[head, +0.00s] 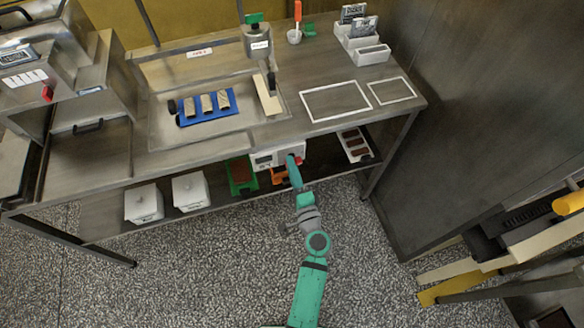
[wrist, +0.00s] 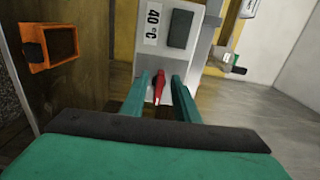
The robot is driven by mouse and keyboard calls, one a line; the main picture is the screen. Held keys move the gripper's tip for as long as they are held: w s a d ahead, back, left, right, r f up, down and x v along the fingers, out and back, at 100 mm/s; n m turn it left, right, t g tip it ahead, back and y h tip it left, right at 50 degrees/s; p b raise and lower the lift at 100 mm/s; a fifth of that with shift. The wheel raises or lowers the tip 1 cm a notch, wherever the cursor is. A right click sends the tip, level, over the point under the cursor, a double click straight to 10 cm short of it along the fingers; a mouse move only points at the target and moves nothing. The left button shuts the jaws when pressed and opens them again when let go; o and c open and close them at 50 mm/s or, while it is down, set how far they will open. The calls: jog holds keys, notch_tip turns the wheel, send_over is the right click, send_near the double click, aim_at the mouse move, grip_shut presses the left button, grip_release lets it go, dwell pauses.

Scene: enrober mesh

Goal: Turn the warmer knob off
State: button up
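The warmer (head: 263,160) is a white box under the table's front edge, with a small display. In the wrist view the white warmer front (wrist: 152,58) carries a "40°C" label and a dark display. Its red knob (wrist: 159,86) points along the picture's vertical, slightly tilted. The knob also shows at the warmer's right end in the head view (head: 299,160). My gripper (wrist: 160,88) is open, with one green finger on each side of the knob and a visible gap to both. In the head view my gripper (head: 294,168) is at the warmer's front and covers part of it.
The steel table (head: 225,150) overhangs the warmer. An orange-framed holder (wrist: 48,42) is at the wrist view's upper left. White lidded tubs (head: 144,203) and a green tray (head: 241,176) sit on the lower shelf. The floor in front is clear.

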jog(key=v, duration=1)
jog(key=shift+s+d, duration=0.15)
jog(key=shift+s, duration=0.2)
jog(key=s+f+n+g+h, duration=0.2)
jog(key=s+f+n+h, duration=0.1)
jog(key=s, duration=0.5)
jog(key=s+f+n+g+h, duration=0.2)
jog(key=s+f, duration=0.1)
jog(key=s, duration=0.4)
jog(key=s+a+r+n+t, duration=0.2)
jog(key=s+r+n, duration=0.7)
jog(key=r, duration=0.4)
jog(key=shift+s+a+h, duration=0.3)
jog(key=shift+s+a, duration=0.05)
jog(key=shift+s, duration=0.45)
